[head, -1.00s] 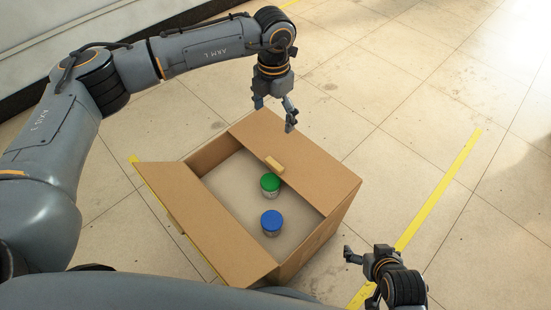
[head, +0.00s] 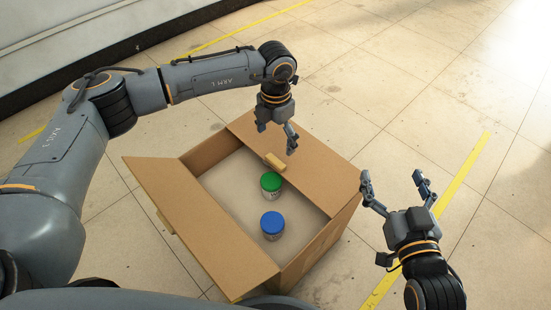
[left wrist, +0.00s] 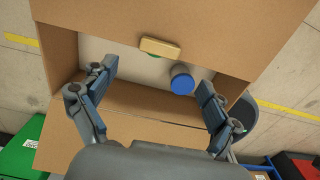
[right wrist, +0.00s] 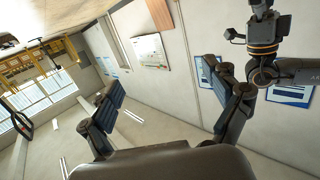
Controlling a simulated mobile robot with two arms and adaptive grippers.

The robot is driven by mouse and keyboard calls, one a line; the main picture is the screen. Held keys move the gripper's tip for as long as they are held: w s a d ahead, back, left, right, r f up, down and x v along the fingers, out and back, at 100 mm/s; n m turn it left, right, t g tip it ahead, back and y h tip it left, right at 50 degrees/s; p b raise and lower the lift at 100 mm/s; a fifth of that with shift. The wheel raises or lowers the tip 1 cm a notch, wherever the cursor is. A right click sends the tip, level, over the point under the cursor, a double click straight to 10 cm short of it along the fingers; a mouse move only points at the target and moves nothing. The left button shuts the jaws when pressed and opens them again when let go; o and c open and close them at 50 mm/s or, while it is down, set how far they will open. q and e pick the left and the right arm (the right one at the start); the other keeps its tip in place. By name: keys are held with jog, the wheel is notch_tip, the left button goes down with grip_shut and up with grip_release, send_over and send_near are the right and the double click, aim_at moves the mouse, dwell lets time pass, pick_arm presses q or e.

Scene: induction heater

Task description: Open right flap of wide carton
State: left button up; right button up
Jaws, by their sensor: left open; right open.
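The wide brown carton (head: 325,240) stands open at the middle of the head view. Its right flap (head: 310,170) lies inward over the right part of the opening, with a tan tab (head: 274,162) on its inner edge. Its left flap (head: 195,225) is tilted outward. A green-lidded jar (head: 271,185) and a blue-lidded jar (head: 272,225) stand inside. My left gripper (head: 278,138) is open and empty above the right flap near the tab; the left wrist view shows the tab (left wrist: 160,47) beyond its fingers. My right gripper (head: 393,185) is open and empty, raised right of the carton.
Bare tiled floor (head: 370,90) with yellow lines (head: 465,170) surrounds the carton. The left wrist view shows a green box (left wrist: 22,145) at lower left. The right wrist view shows a wall with posters (right wrist: 150,52) and my left gripper at upper right.

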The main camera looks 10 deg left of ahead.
aim_at(275, 160)
pick_arm(q)
notch_tip(275, 160, down, 8)
jog(key=shift+r+b, duration=0.1)
jog(key=shift+b, duration=0.8)
jog(key=shift+f, duration=0.35)
pick_arm(e)
notch_tip(275, 160, up, 10)
jog(key=s+a+t+y, duration=0.1)
jog(key=t+y, duration=0.1)
jog(key=t, duration=0.3)
jog(key=shift+f+t, duration=0.25)
jog(key=shift+t, duration=0.15)
pick_arm(q)
jog(key=c, duration=1.7)
jog(key=shift+r, duration=0.15)
